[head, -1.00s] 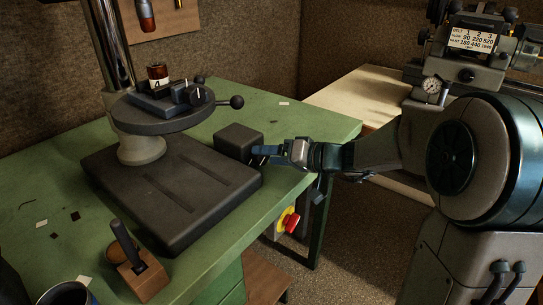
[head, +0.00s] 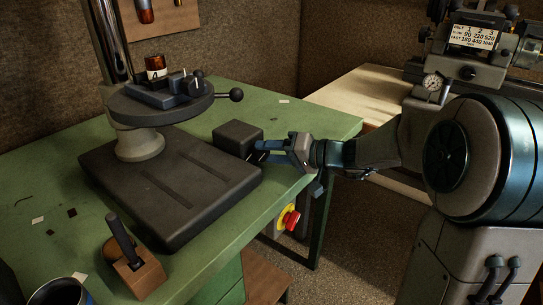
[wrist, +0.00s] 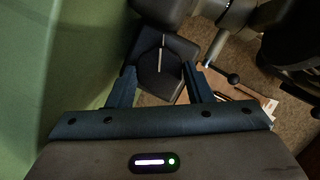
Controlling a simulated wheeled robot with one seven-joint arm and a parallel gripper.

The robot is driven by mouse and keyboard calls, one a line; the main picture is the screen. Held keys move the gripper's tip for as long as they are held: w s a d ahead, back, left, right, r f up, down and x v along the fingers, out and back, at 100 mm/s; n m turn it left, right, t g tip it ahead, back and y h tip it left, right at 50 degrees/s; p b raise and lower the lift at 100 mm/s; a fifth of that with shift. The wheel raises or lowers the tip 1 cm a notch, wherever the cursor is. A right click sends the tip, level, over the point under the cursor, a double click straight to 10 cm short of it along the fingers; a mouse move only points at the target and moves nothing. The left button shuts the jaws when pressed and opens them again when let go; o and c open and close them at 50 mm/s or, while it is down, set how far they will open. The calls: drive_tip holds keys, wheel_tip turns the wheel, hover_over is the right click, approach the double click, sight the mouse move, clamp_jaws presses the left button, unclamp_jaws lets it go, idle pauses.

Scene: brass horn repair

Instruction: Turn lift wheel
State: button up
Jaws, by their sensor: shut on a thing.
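A dark block (head: 237,138) sits at the right edge of the press's black base (head: 172,192). My gripper (head: 262,150) meets the block's right side, its fingers shut on a part there that I take to be the lift wheel. The wheel's outline is hidden by the fingers and cannot be made out. In the wrist view, my gripper (wrist: 160,85) has its fingers apart on both sides of a dark form with a pale line. The round work table (head: 160,107) stands above the base on its column and carries a dark vise and a labelled bottle (head: 155,66).
A ball-ended lever (head: 236,95) sticks out from the round table. A red stop button (head: 291,219) is on the bench front below my arm. A wooden block with a dark handle (head: 137,268) stands at the front.

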idle(0.3)
drive_tip(key=o, duration=1)
drive_tip(key=v, duration=1.4)
drive_tip(key=shift+p, duration=0.3)
drive_tip(key=shift+w+f, duration=0.1)
